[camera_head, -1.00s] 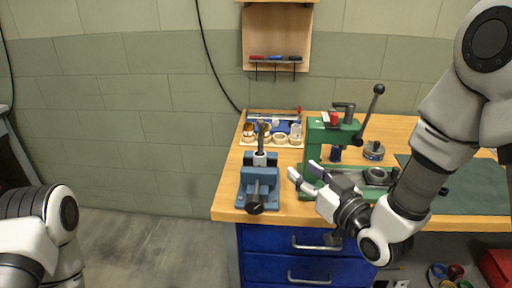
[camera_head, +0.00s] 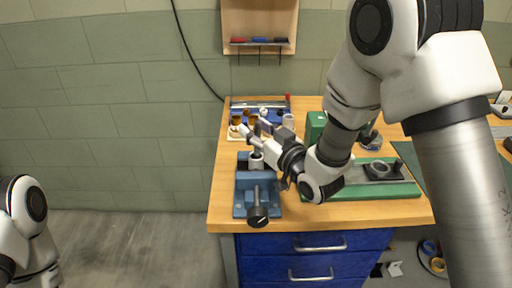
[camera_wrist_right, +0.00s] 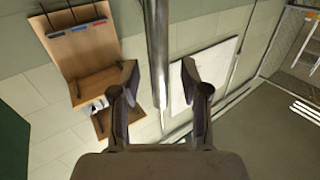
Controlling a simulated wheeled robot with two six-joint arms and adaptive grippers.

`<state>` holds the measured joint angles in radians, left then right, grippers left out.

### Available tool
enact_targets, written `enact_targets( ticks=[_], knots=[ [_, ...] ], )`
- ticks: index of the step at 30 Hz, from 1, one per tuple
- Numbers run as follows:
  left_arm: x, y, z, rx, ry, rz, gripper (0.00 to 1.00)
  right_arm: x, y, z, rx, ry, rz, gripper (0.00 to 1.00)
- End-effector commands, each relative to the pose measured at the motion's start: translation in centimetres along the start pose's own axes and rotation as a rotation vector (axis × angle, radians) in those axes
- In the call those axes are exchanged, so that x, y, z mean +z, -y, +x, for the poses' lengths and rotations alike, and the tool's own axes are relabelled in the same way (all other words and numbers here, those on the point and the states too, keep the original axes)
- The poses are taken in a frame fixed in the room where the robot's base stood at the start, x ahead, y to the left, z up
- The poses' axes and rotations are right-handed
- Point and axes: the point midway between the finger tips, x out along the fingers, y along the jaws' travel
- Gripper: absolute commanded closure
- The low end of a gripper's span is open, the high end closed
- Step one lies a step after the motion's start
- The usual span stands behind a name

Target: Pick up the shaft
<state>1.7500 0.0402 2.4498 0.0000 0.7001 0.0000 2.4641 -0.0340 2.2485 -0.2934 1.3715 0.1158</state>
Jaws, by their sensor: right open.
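The shaft (camera_wrist_right: 157,50) is a grey metal rod that shows in the right wrist view between my two open fingers, apart from both. In the head view it stands upright in a blue vise (camera_head: 243,203) at the front left of the workbench, and is largely hidden by my right gripper. My right gripper (camera_head: 254,128) is open at the shaft, just above the vise; it also shows in the right wrist view (camera_wrist_right: 158,85). Only part of my left arm shows at the left edge of the head view, and its gripper is out of frame.
A green press (camera_head: 392,191) stands right of the vise, partly behind my right arm. A wall board (camera_head: 260,18) holds pens. Blue drawers (camera_head: 262,270) are below.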

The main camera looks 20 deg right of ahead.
Motion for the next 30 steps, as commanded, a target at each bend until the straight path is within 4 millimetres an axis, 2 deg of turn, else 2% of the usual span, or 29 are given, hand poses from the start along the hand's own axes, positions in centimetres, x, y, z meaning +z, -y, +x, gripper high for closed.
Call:
enact_targets(
  ticks=[2,3,5,6,7,17,20,23,30],
  knots=[
    [0.0,0.0,0.0,0.0,0.0,0.0,0.45,0.0,0.0,0.0,0.0,0.0,0.0,0.54],
    [0.0,0.0,0.0,0.0,0.0,0.0,0.45,0.0,0.0,0.0,0.0,0.0,0.0,0.58],
    [0.0,0.0,0.0,0.0,0.0,0.0,0.45,0.0,0.0,-0.1,0.0,0.0,0.0,0.79],
    [0.0,0.0,0.0,0.0,0.0,0.0,0.45,0.0,0.0,-0.1,0.0,0.0,0.0,0.93],
    [0.0,0.0,0.1,0.0,0.0,0.0,0.45,0.0,0.0,-0.1,0.0,0.0,0.0,1.0],
    [0.0,0.0,0.0,0.0,0.0,0.0,0.45,0.0,0.0,-0.1,0.0,-0.001,0.0,1.0],
    [0.0,0.0,0.0,0.0,0.0,0.0,0.45,-0.8,0.0,0.0,0.0,-0.004,-0.001,1.0],
    [0.0,0.0,0.0,0.0,0.0,0.0,0.45,-2.7,0.1,0.0,0.0,-0.008,-0.002,1.0],
    [0.0,0.0,-0.1,0.0,0.0,0.0,0.45,-8.5,0.2,-0.1,0.0,-0.009,-0.002,1.0]
  ],
)
